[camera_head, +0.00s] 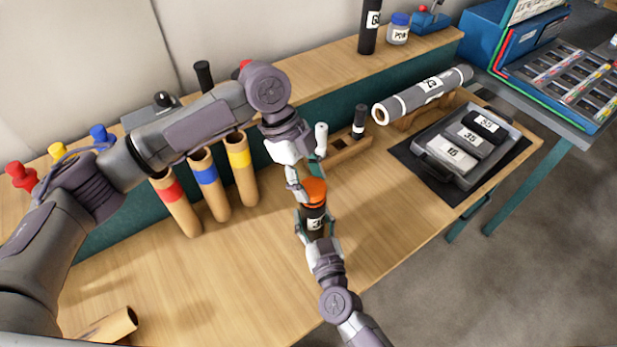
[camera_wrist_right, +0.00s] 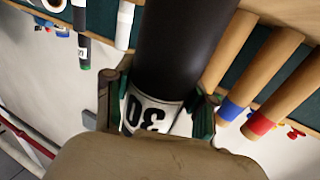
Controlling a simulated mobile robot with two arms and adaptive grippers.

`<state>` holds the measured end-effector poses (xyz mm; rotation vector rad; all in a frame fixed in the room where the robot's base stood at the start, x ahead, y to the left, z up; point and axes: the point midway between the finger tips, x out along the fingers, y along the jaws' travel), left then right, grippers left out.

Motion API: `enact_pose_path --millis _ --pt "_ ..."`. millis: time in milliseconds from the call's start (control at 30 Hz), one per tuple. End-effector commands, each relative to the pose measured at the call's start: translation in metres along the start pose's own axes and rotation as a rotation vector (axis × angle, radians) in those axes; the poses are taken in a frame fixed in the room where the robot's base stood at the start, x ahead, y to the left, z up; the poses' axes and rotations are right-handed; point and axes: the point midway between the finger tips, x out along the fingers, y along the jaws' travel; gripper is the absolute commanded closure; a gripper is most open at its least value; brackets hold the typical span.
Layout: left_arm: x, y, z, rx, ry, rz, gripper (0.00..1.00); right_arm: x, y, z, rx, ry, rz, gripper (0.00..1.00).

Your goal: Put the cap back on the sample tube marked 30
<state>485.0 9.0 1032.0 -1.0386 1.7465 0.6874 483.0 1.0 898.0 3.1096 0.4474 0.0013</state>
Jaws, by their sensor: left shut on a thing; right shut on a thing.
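The sample tube (camera_head: 315,212) is a dark cylinder with a white label, held roughly upright above the bench. In the right wrist view the tube (camera_wrist_right: 185,45) shows its label, upside down, reading 30. My right gripper (camera_head: 315,228) is shut on the tube around its label, with a finger on each side; the fingers also show in the right wrist view (camera_wrist_right: 160,112). The orange cap (camera_head: 314,190) is at the tube's top end. My left gripper (camera_head: 302,187) is shut on the cap from above. Whether the cap is seated on the tube cannot be told.
Cardboard tubes with red, blue and yellow bands (camera_head: 207,180) stand at the left. A wooden rack (camera_head: 345,152) with pens is just behind. A grey roll (camera_head: 425,95) and a tray with labelled pieces (camera_head: 436,172) lie at right. The front bench is mostly clear.

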Motion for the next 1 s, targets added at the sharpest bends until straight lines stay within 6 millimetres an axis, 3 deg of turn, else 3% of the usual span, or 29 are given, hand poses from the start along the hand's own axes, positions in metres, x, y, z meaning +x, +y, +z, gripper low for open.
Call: enact_pose_path --millis 600,767,1000 --pt "0.009 -0.001 0.004 0.051 -0.003 0.022 0.59 0.0 0.0 0.001 0.0 -0.001 0.0 1.0" --pt "0.009 -0.006 0.001 0.322 -0.002 0.135 0.59 0.0 0.0 0.0 0.0 -0.001 0.0 1.0" --pt "0.011 -0.01 -0.003 0.889 -0.001 0.374 0.59 0.0 0.0 0.001 -0.001 -0.001 0.0 1.0"
